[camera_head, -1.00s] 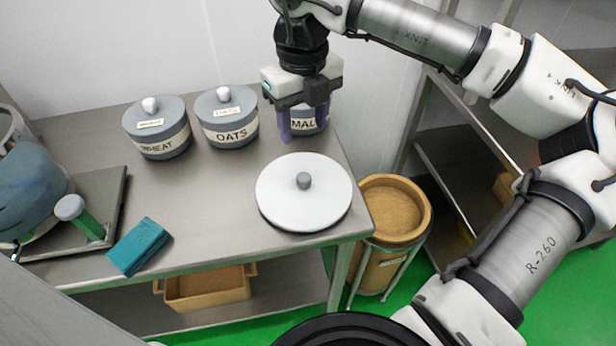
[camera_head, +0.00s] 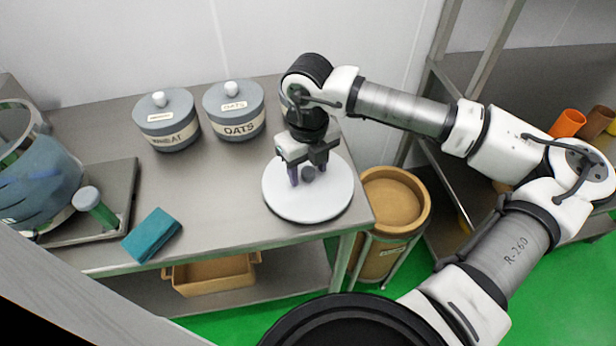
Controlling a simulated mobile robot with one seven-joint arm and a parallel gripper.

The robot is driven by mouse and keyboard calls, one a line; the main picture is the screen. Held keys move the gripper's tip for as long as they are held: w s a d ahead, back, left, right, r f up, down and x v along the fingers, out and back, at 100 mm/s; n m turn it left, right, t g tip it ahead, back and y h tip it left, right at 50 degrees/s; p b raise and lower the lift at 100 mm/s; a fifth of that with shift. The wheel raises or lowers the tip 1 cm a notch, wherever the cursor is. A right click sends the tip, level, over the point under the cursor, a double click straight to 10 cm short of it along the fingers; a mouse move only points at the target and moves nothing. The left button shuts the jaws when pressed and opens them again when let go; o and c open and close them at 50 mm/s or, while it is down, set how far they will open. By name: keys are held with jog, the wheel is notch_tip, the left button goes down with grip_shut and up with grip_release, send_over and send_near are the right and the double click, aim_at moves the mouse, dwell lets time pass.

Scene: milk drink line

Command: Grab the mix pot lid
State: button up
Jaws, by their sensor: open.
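The mix pot lid (camera_head: 325,203) is a white disc with a small dark grey knob (camera_head: 308,174). It lies flat on the steel table near the right front corner. My gripper (camera_head: 303,178) points down over the lid, with its two purple fingers near the knob. The fingers are open, and the knob shows at the right finger. I cannot tell whether the fingers straddle the knob or touch it. The gripper and wrist hide the far part of the lid.
The wheat canister (camera_head: 167,119) and oats canister (camera_head: 235,110) stand at the back of the table (camera_head: 215,190). A blue pot (camera_head: 38,180) stands at far left. A tan barrel (camera_head: 392,206) stands right of the table.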

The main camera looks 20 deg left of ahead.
grip_shut()
dwell(0.3)
jog(key=shift+r, duration=0.1)
